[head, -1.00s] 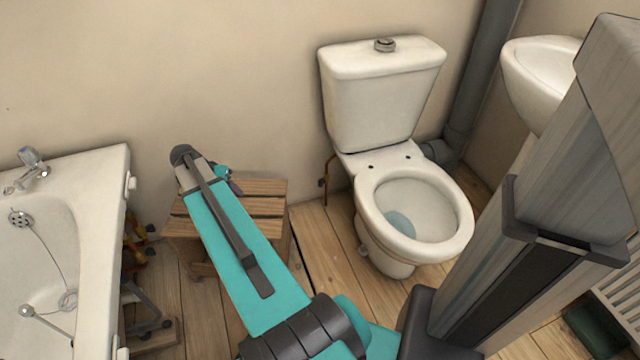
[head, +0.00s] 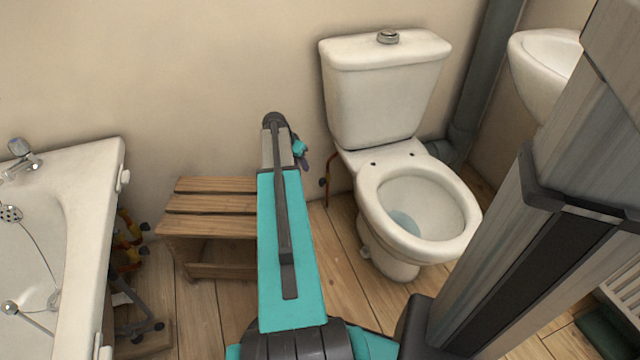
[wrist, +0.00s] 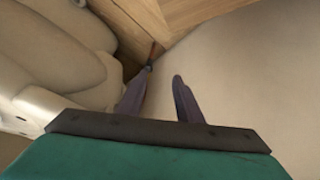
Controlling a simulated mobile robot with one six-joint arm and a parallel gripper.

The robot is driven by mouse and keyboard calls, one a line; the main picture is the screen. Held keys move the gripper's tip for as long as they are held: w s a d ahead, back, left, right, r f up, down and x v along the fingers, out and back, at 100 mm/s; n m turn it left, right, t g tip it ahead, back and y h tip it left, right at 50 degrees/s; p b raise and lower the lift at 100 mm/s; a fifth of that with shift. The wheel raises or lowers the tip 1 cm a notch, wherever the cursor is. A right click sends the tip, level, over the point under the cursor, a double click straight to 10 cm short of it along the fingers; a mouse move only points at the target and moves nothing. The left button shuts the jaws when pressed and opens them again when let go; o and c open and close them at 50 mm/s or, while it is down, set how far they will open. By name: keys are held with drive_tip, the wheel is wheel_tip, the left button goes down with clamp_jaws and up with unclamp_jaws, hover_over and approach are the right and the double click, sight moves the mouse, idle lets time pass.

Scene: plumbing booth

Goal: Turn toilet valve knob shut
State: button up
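The toilet (head: 415,200) stands against the wall, right of my arm. A thin copper-coloured supply pipe (head: 328,170) runs down the wall left of the toilet, with a small dark fitting (head: 322,182) that may be the valve knob. My gripper (head: 304,158) is in the air left of the pipe, apart from it in the picture. In the wrist view, my gripper (wrist: 162,76) has its two dark fingers spread with nothing between them. The pipe (wrist: 153,48) shows just beyond the left fingertip; the knob's shape and turn are too small to tell.
A slatted wooden stool (head: 215,207) stands left of my arm. The bathtub (head: 85,190) is at the far left, with orange and grey items (head: 130,235) beside it. A washbasin (head: 540,70) is at the right. Floorboards between stool and toilet are clear.

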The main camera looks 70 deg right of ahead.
sight(320, 180)
drive_tip(key=shift+m, duration=0.5)
drive_tip(key=s+d, duration=0.1)
drive_tip(key=s+d+f, duration=0.1)
drive_tip(key=s+d, duration=0.1)
drive_tip(key=shift+s+f+b, duration=0.25)
drive_tip(key=shift+s+b, duration=0.05)
drive_tip(key=shift+s, duration=0.05)
drive_tip(key=shift+f, duration=0.15)
drive_tip(key=b+x, duration=0.5)
drive_tip(key=x, duration=0.8)
drive_tip(key=shift+d+f, duration=0.1)
drive_tip(key=shift+f, duration=0.15)
clamp_jaws()
